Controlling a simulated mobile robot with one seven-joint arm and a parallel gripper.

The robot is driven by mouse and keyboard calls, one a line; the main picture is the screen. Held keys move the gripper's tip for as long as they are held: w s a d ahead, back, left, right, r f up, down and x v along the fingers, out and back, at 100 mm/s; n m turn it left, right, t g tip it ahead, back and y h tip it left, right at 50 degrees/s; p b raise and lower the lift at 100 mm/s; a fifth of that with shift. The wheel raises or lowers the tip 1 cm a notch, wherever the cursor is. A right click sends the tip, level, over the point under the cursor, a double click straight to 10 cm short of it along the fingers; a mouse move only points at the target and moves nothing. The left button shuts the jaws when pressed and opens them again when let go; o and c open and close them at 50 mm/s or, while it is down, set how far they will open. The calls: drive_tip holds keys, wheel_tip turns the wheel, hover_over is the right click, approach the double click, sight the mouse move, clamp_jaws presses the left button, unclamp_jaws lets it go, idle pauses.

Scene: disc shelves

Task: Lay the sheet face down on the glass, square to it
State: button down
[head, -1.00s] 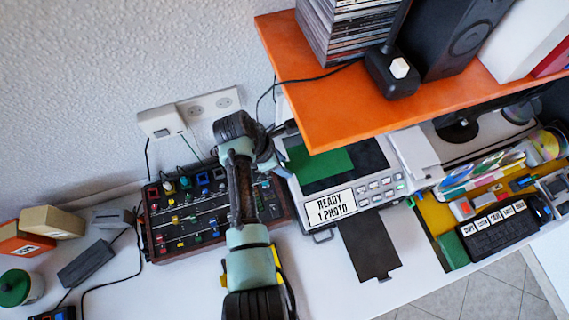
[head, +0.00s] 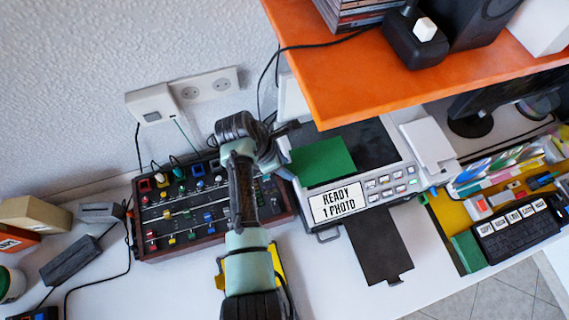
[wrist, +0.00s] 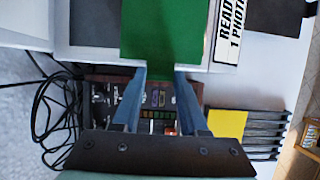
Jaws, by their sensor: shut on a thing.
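The green sheet (head: 322,160) is over the left part of the copier's dark glass (head: 374,142). The glass shows bare to its right and behind it. My gripper is shut on the sheet's near edge in the wrist view (wrist: 160,76), where the sheet (wrist: 163,28) reaches away from the fingers. The visible side is plain green; the other side is hidden. I cannot tell whether the sheet touches the glass.
The copier's front panel (head: 338,206) reads "READY 1 PHOTO". An orange shelf (head: 400,75) overhangs the back of the glass. A mixer with coloured knobs (head: 180,222) stands left, under my arm. A dark flap (head: 378,245) sticks out in front. Cables lie on the left.

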drive_tip(key=shift+f+b, duration=0.3)
drive_tip(key=shift+f, duration=0.25)
drive_tip(key=shift+c, duration=1.8)
unclamp_jaws()
